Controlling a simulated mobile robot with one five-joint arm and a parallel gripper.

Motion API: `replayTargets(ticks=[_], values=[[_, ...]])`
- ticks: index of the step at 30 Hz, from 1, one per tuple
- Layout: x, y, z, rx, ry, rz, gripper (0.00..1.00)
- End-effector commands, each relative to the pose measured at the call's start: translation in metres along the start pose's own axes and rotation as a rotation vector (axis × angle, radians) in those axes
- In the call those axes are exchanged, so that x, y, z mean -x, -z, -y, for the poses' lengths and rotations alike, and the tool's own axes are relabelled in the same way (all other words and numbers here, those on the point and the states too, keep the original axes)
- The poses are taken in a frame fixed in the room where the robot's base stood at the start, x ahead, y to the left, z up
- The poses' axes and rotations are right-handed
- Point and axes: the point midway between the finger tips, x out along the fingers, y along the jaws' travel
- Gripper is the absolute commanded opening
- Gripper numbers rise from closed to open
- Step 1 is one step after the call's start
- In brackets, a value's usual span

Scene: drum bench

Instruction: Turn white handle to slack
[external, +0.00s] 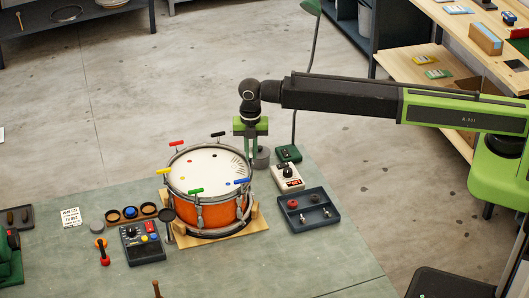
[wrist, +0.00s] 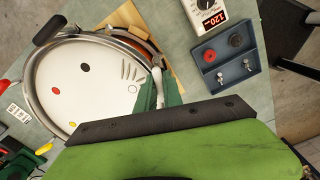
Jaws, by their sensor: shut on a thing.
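The orange drum (external: 222,211) with a pale head (external: 205,172) and metal hoop sits on a wooden base on the bench. Coloured handles stand around its rim: red (external: 176,143), black (external: 218,134), blue (external: 242,181), green (external: 196,191) and yellow (external: 164,171). My gripper (external: 250,143) is at the far right side of the rim, pointing down. In the wrist view my gripper (wrist: 160,88) is shut on the white handle (wrist: 157,62) at the hoop's edge.
A white meter (external: 288,177) reading 120 and a dark tray (external: 308,210) with red and black knobs stand to the drum's right. A dark control box (external: 142,243) and round cups (external: 130,213) stand to its left. A green lamp (external: 311,8) rises behind.

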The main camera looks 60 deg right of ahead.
Motion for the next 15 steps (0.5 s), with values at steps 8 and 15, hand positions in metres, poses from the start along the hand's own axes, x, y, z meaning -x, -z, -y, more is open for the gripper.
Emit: replayTargets(ticks=[8, 15], values=[[-0.0009, 0.0002, 0.0028, 0.179, 0.008, -0.001, 0.0], [-0.0009, 0.0002, 0.0028, 0.263, 0.007, -0.001, 0.0]])
